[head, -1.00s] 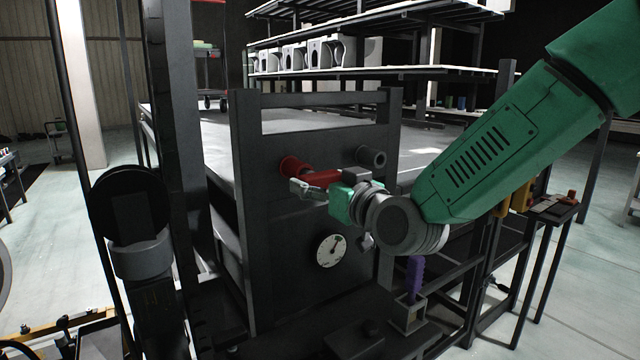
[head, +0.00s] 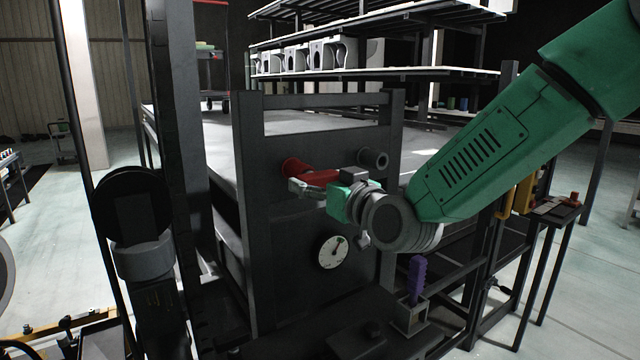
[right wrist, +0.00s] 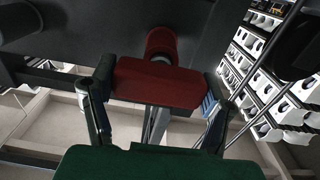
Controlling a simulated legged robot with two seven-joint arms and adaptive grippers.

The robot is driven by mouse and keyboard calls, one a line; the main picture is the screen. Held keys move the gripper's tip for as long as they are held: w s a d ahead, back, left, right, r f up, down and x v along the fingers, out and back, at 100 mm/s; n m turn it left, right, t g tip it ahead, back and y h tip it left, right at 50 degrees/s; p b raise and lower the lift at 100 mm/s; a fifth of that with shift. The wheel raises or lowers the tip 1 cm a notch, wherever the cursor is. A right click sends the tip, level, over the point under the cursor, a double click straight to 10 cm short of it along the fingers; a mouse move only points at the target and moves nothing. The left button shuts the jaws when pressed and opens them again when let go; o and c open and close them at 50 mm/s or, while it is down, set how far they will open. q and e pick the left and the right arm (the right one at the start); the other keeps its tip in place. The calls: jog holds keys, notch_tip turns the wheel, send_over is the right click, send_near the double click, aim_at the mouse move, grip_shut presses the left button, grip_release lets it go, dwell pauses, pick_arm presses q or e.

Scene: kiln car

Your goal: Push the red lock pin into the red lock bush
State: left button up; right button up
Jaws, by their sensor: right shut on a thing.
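The red lock bush (head: 291,167) sticks out from the upper left of the dark upright plate in the head view. The red lock pin (head: 320,177) is right beside it, its far end overlapping the bush in the picture. My right gripper (head: 300,187) is shut on the pin. In the right wrist view the pin's red block (right wrist: 160,84) lies between the two fingers, with the red bush (right wrist: 162,44) directly beyond it. The pin's tip is hidden, so I cannot tell how far it sits in the bush. My left gripper is not visible.
A grey bush (head: 373,158) sits on the plate (head: 300,127), right of the red one. A white dial (head: 332,252) is below. A purple-handled piece (head: 416,279) stands in a holder at lower right. Shelves with pale castings (head: 330,54) are behind.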

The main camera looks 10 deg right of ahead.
dwell(0.4)
jog(key=o, duration=0.8)
jog(key=shift+o, duration=0.2)
jog(key=o, duration=0.9)
jog(key=shift+s, duration=0.1)
jog(key=shift+v, duration=2.15)
jog(key=v, duration=1.2)
jog(key=shift+d+f, duration=0.1)
jog(key=shift+f, duration=0.05)
